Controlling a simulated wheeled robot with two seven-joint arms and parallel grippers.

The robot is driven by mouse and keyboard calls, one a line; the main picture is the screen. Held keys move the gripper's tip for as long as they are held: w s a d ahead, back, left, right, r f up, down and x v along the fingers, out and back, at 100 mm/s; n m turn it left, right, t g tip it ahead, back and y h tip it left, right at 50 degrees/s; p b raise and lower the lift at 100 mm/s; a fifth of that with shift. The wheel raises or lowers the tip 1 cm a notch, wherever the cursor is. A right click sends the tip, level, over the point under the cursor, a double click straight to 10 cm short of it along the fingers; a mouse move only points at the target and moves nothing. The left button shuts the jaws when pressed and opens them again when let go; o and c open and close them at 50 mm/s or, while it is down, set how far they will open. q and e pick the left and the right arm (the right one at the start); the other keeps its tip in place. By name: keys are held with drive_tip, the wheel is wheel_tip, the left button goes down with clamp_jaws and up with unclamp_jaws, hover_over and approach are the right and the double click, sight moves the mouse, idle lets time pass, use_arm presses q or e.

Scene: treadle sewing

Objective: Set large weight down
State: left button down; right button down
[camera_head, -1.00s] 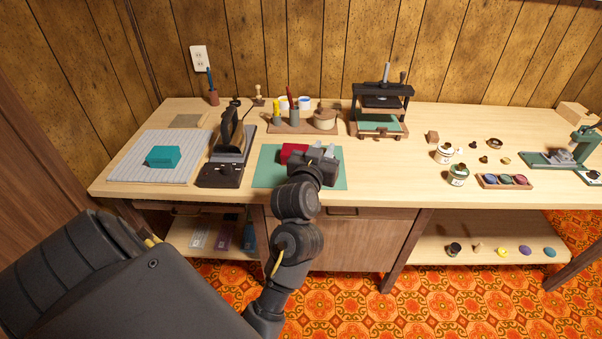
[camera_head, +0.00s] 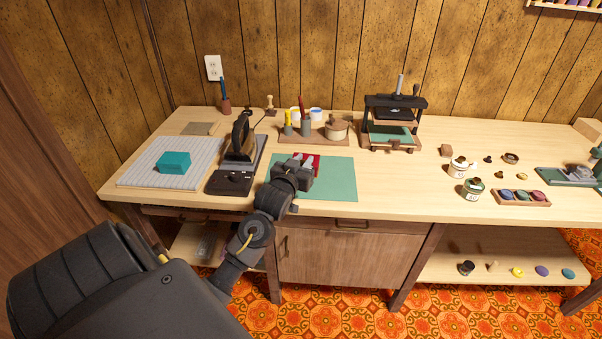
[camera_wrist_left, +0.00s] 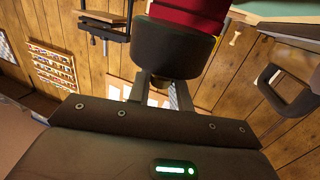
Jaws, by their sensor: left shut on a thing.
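A red block (camera_head: 315,160), which I take to be the large weight, is in my left gripper (camera_head: 301,168) over the green mat (camera_head: 335,180). The gripper is shut on it and hides much of it in the head view. In the left wrist view the red block (camera_wrist_left: 190,12) shows at the top, behind a dark finger. I cannot tell whether its underside touches the mat. A teal block (camera_head: 174,162) rests on the grey ribbed pad at the left. My right gripper is not in view.
An iron (camera_head: 240,140) stands on its base just left of the mat. A tray of tools (camera_head: 325,134) is behind it, with a small press (camera_head: 393,118) at the back right. Ink jars (camera_head: 472,187) stand farther right. The mat's right part is clear.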

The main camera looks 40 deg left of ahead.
use_arm(q)
drive_tip(key=shift+a, duration=0.2)
drive_tip(key=shift+w+a+f, duration=0.1)
drive_tip(key=shift+a+f, duration=0.15)
drive_tip(key=shift+f, duration=0.15)
wheel_tip(320, 180, down, 2)
drive_tip(key=shift+a+f, duration=0.15)
drive_tip(key=shift+f, duration=0.5)
drive_tip(key=c, duration=1.6)
unclamp_jaws()
drive_tip(key=shift+f, duration=0.25)
drive_tip(key=o, duration=0.3)
drive_tip(key=shift+r, duration=0.1)
drive_tip(key=shift+o, duration=0.2)
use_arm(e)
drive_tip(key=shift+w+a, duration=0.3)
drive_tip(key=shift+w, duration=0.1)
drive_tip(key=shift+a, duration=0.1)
